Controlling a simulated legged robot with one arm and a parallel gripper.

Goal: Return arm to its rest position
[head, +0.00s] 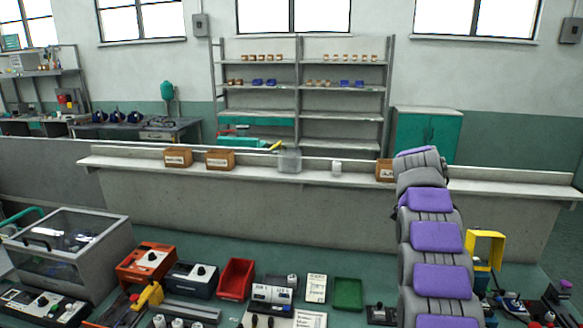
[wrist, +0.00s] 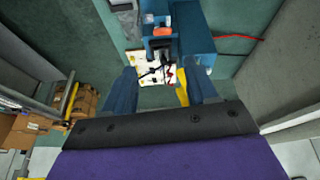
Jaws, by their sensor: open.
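My arm (head: 437,240), grey with purple pads, rises at the right of the head view, over the bench and in front of the long ledge. Its gripper cannot be made out there. In the wrist view my gripper (wrist: 157,76) shows two dark blue fingers spread apart, with nothing held between them. Beyond the fingers are a blue machine part (wrist: 198,38) and a white panel (wrist: 150,66) with dark marks. Whether the fingers touch anything cannot be told, but they look clear.
The bench holds a clear-lidded box (head: 70,250), an orange unit (head: 146,262), a red bin (head: 236,279), a green bin (head: 348,293) and a yellow frame (head: 486,248) close right of my arm. The long ledge (head: 300,168) carries small boxes. In the wrist view, brown boxes (wrist: 85,101) stand at left.

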